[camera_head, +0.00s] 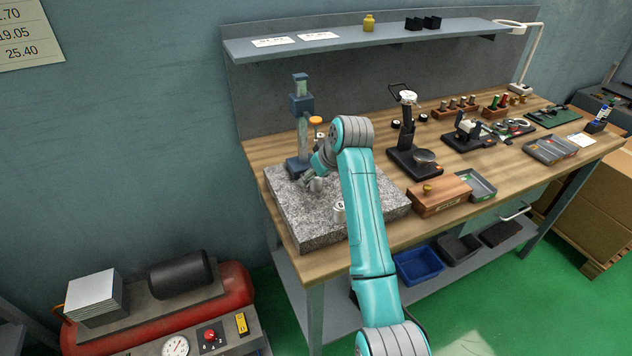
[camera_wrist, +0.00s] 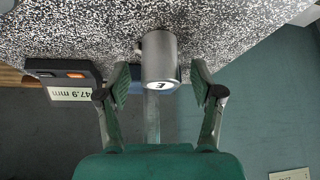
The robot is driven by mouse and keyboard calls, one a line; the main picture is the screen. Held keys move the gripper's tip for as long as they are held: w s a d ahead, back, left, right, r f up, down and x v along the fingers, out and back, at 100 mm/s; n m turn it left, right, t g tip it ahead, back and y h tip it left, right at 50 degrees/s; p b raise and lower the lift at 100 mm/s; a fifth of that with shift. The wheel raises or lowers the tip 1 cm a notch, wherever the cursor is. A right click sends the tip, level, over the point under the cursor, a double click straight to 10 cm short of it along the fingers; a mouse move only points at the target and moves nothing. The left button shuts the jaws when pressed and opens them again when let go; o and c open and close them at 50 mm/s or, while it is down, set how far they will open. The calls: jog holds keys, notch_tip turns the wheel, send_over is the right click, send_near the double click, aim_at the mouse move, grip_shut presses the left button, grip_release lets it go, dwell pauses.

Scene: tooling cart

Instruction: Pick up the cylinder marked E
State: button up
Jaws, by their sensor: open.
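The cylinder marked E (camera_wrist: 159,58) is a grey metal cylinder with a white label, seen in the wrist view at the granite surface. My gripper (camera_wrist: 160,82) is open, with one finger on each side of the cylinder and a visible gap to both. In the head view my gripper (camera_head: 313,180) is over the speckled granite plate (camera_head: 310,225), partly hidden by my arm. A grey cylinder (camera_head: 317,185) shows small just beneath it; its mark cannot be read there.
Another light cylinder with a round label (camera_head: 339,212) stands on the plate, beside my arm. A blue-grey column stand (camera_head: 300,130) rises at the plate's back; its display (camera_wrist: 68,75) reads 47.9 mm. A wooden box (camera_head: 440,196) stands to the right.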

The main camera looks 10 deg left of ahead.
grip_shut()
